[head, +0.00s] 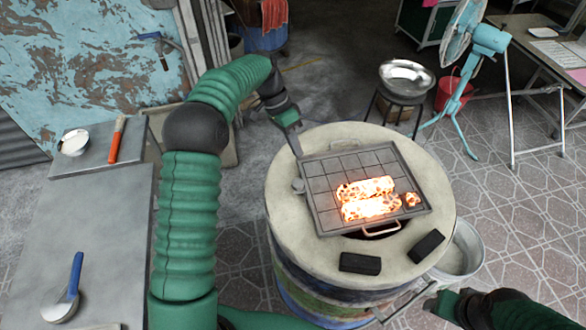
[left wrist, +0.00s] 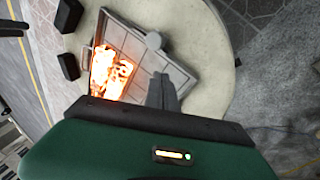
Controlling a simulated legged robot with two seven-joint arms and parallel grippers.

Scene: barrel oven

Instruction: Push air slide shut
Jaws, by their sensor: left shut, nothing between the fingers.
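A round barrel oven (head: 284,225) with a pale top stands in the middle of the head view. A grey metal strip (head: 404,299) sticks out low on its right front; it may be the air slide, but I cannot tell for sure. My left gripper (head: 297,150) is shut and empty at the far left of the oven top, by the grid tray's corner. In the left wrist view its fingers (left wrist: 162,93) are together near the tray's edge. My right gripper (head: 432,303) is at lower right by the strip's outer end; its fingers are unclear.
A square grid tray (head: 333,206) with glowing coals (head: 368,203) and a copper handle lies on the oven top. A grey knob (head: 298,186) sits at its left edge. Two black blocks (head: 360,263) lie in front. A metal bucket (head: 464,250) stands right of the oven.

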